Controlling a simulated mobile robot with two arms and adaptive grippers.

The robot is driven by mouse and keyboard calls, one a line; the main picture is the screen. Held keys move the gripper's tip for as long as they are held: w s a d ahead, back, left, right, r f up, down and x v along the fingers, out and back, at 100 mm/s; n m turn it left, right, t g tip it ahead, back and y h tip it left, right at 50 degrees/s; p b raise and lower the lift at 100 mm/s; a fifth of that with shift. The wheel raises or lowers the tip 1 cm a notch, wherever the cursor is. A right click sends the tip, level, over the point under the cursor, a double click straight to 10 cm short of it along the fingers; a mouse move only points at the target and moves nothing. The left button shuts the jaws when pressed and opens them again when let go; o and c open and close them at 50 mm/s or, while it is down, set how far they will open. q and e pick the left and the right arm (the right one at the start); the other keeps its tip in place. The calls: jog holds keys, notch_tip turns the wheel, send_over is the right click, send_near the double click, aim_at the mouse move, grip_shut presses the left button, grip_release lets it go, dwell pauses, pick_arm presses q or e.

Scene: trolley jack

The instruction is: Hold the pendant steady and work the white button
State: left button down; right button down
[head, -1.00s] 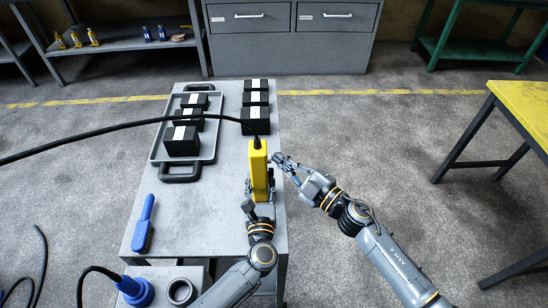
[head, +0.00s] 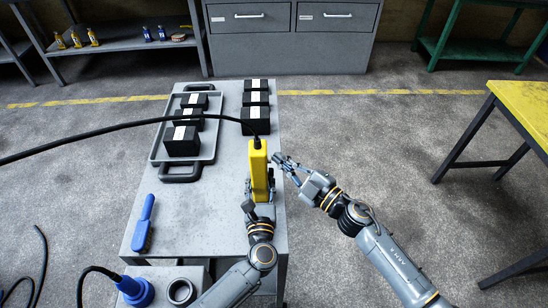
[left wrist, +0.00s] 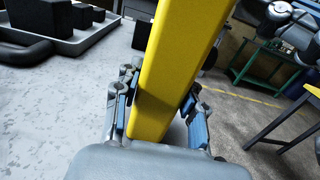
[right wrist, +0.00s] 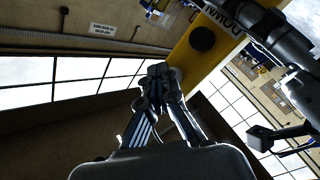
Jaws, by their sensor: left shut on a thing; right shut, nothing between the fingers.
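The yellow pendant (head: 259,172) stands upright above the right edge of the grey trolley, with a black cable from its top. My left gripper (head: 261,200) is shut on its lower part; in the left wrist view (left wrist: 158,108) its fingers lie on both sides of the yellow body. My right gripper (head: 277,160) is shut and empty, its fingertips close to the pendant's right side. In the right wrist view the closed fingertips (right wrist: 158,75) are beside the pendant (right wrist: 190,62), which shows a round black button and the word DOWN. The white button cannot be made out.
A grey tray (head: 212,146) with black boxes and another row of black boxes (head: 256,120) stand at the trolley's far end. A blue brush (head: 145,222) lies at the left. The black cable (head: 110,130) crosses leftward. Open floor lies right of the trolley, before a yellow-topped table (head: 523,108).

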dwell(0.4)
jog(key=shift+d, duration=1)
jog(key=shift+d, duration=2.55)
pick_arm(q)
jog(key=c, duration=0.7)
grip_release()
